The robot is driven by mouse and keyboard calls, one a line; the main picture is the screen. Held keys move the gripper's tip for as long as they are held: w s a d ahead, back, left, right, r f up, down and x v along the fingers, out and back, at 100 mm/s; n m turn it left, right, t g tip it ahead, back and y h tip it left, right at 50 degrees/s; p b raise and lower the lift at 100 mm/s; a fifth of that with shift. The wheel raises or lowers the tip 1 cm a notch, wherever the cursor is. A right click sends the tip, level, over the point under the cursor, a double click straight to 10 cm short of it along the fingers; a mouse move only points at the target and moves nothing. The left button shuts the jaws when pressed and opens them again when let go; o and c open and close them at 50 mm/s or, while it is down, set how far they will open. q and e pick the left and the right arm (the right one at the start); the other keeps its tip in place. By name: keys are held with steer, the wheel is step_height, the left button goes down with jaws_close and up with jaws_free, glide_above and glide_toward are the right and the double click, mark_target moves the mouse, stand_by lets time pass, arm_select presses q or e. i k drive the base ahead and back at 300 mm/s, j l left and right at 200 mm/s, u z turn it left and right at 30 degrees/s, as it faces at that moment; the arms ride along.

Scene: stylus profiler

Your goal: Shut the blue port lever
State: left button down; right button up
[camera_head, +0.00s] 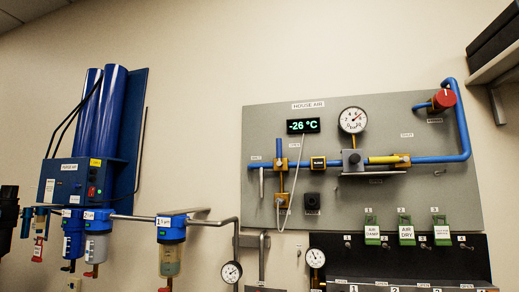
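A grey panel (348,215) marked HOUSE AIR hangs on the wall at the right of the head view and carries a blue pipe (435,160). A blue upright piece (279,148) stands above a brass fitting (280,163) near the pipe's left end. It looks like a lever set across the pipe, but I cannot tell for sure that it is the blue port lever. A yellow lever (384,160) lies along the pipe further right. Neither of my grippers can be made out in this view.
A red knob (444,98) sits at the upper right of the panel, and a round gauge (352,120) is above the pipe. Green tags (372,230) hang below. Blue twin cylinders (98,115) and filter bowls (170,258) are at left. A shelf (497,68) juts out at the top right.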

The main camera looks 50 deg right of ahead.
mark_target(279, 148)
steer(key=l+z, duration=0.1)
steer(key=z, duration=1.65)
steer(key=k+l, duration=0.05)
steer(key=l, duration=0.05)
